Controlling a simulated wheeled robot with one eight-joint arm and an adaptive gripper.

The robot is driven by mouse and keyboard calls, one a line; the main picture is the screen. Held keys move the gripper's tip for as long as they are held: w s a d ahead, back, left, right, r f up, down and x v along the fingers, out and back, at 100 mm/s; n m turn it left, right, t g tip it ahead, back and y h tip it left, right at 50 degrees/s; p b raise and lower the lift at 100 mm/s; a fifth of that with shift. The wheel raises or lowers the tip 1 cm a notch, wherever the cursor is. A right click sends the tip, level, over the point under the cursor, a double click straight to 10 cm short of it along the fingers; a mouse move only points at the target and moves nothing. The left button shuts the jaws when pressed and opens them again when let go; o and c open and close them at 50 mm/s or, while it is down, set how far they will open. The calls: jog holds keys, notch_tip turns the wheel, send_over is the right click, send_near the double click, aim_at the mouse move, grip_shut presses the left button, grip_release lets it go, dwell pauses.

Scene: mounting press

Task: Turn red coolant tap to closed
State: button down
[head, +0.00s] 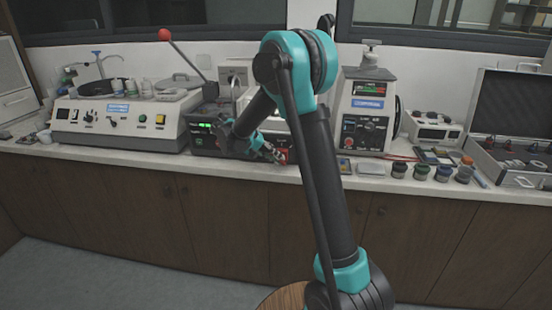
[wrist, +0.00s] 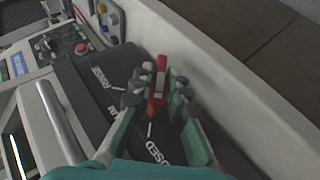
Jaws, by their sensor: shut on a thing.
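The red coolant tap (wrist: 161,64) is a narrow red handle with a pale middle, on a dark panel in the wrist view. My gripper (wrist: 157,96) is shut on it, one jaw on each side. The handle's lower end lies near a white tick by a label reading "OSED", its start hidden. A "RINSE" label is at upper left. I cannot tell which end is the pointer. In the head view my gripper (head: 276,155) is low at the front of the bench machine, with a bit of red beside it; the tap is mostly hidden there.
A metal bar (wrist: 60,122) runs along the machine left of the gripper in the wrist view. A control box (head: 115,118) stands left and a press unit (head: 365,115) right in the head view. Small jars (head: 443,173) stand at the counter's front edge.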

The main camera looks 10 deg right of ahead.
jog(key=c, duration=1.5)
grip_release()
jog(key=v, duration=1.2)
jog(key=shift+f, duration=0.1)
jog(key=s+d+f+n+y, duration=0.1)
jog(key=s+d+f+y, duration=0.25)
jog(key=s+d, duration=0.3)
jog(key=s+d+f+n+y, duration=0.1)
jog(key=s+d+f+y, duration=0.1)
jog(key=s+d+f, duration=0.35)
jog(key=s+f+y, duration=0.1)
jog(key=s+f, duration=0.1)
jog(key=s, duration=0.3)
jog(key=s+d+f+t+y, duration=0.1)
jog(key=s+f, duration=0.2)
jog(key=s, duration=0.3)
jog(key=s+d+f+t+y, duration=0.1)
jog(key=s+f+y, duration=0.1)
jog(key=s, duration=0.4)
jog(key=shift+s+d+f, duration=0.15)
jog(key=shift+f, duration=0.15)
